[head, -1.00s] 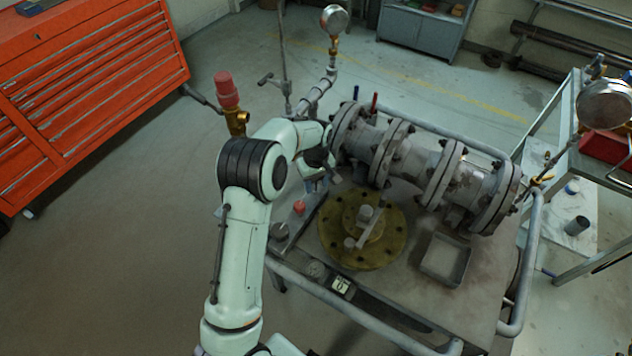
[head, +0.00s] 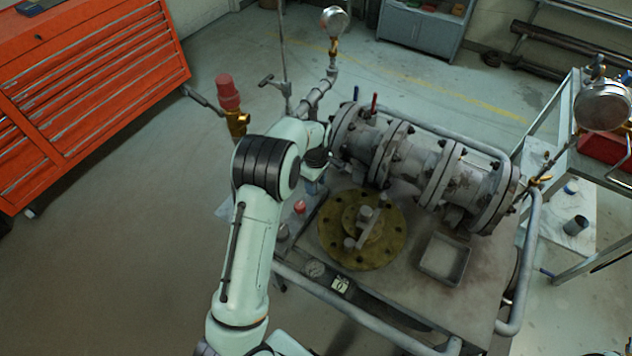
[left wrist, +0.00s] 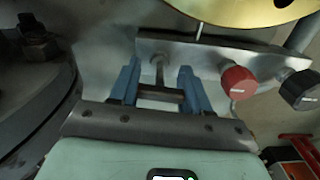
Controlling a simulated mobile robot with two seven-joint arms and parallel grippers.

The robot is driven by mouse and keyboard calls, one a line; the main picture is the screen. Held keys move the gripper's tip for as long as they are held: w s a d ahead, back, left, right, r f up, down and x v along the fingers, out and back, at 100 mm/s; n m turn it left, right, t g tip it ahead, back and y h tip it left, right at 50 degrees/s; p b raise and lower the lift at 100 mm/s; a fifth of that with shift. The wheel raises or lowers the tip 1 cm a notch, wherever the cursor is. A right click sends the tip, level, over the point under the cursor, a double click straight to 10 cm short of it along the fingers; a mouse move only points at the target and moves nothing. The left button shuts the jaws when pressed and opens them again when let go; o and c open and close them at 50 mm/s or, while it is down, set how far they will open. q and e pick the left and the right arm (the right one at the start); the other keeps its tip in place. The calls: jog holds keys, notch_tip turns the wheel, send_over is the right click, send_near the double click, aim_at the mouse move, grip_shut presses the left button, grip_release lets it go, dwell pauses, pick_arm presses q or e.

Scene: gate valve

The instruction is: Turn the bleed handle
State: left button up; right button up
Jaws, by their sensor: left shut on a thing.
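In the left wrist view my left gripper (left wrist: 160,84) has its blue fingers on either side of the bleed handle (left wrist: 159,94), a small dark crossbar on a thin stem, and is shut on it. The stem meets a pale metal block (left wrist: 215,62). A red knob (left wrist: 238,82) and a black knob (left wrist: 300,90) sit on that block to the right. In the head view my left arm hides the handle and most of the gripper, beside the flanged gate valve (head: 365,140).
A round brass flange (head: 385,245) and an empty grey tray (head: 444,258) are on the bench. A pipe rail (head: 535,235) runs around the bench. A red tool chest (head: 90,85) stands at the left, with open floor between.

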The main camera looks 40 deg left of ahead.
dwell(0.3)
pick_arm(q)
jog(key=o, duration=1.1)
jog(key=shift+c, duration=0.2)
jog(key=shift+r, duration=0.1)
notch_tip(320, 180, up, 13)
jog(key=shift+r+p, duration=0.15)
jog(key=shift+p, duration=0.3)
